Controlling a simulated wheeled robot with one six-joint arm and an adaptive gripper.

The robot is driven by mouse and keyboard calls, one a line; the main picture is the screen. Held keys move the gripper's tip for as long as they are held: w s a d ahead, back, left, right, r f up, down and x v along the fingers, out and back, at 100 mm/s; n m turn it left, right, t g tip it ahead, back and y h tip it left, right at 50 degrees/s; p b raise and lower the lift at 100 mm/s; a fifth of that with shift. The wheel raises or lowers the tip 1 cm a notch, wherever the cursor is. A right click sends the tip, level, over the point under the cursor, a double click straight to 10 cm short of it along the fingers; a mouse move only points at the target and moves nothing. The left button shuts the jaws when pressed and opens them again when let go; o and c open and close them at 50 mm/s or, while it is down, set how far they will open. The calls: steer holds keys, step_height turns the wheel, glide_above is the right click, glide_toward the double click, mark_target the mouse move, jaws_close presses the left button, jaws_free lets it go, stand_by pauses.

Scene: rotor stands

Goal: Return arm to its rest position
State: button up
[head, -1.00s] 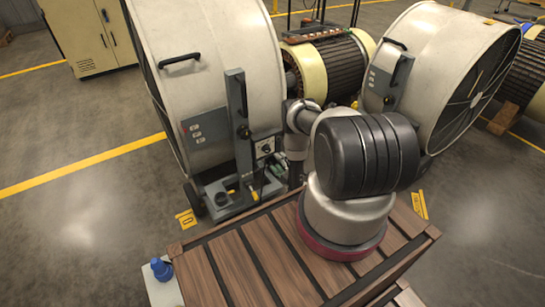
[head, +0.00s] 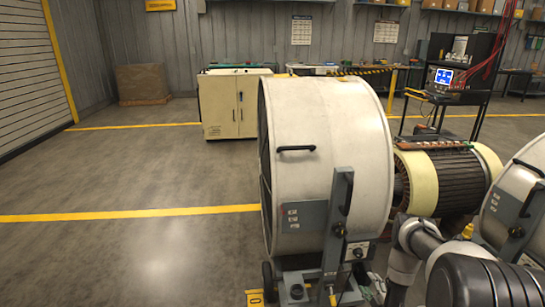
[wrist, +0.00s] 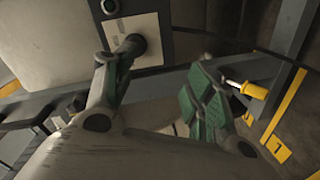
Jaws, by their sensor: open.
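My gripper (wrist: 165,75) shows in the wrist view with its two green-padded fingers spread apart and nothing between them. A black knob (wrist: 131,46) on a pale plate (wrist: 150,32) is just beyond the left fingertip; I cannot tell whether they touch. In the head view my arm is at the lower right, bent and reaching toward the base of the large white drum fan (head: 335,150). The gripper itself is hidden in the head view.
A grey upright bracket with a black handle (head: 337,225) stands on the fan's front. A yellow-handled tool (wrist: 248,89) is right of the fingers. A wound rotor (head: 450,180) and a second drum (head: 505,210) stand at the right. Open floor (head: 130,260) lies at the left.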

steer(key=s+f+m+g, duration=0.6)
steer(key=s+f+g, duration=0.5)
steer(key=s, duration=0.1)
step_height(320, 180, up, 42)
steer(key=s+d+m+g, duration=0.1)
steer(key=s+m+g, duration=0.1)
steer(key=m+g, duration=0.65)
steer(key=s+a+r+t, duration=0.2)
steer(key=s+a+r, duration=0.1)
steer(key=r, duration=0.9)
steer(key=s+a+r+t, duration=0.3)
steer(key=s+r, duration=0.3)
steer(key=r, duration=0.6)
steer(key=s+a+r+t, duration=0.2)
steer(key=s+a+r, duration=0.3)
steer(key=r, duration=0.7)
steer(key=shift+s+r+n+h, duration=0.15)
steer(key=shift+n+h, duration=0.2)
steer(key=shift+h, duration=0.05)
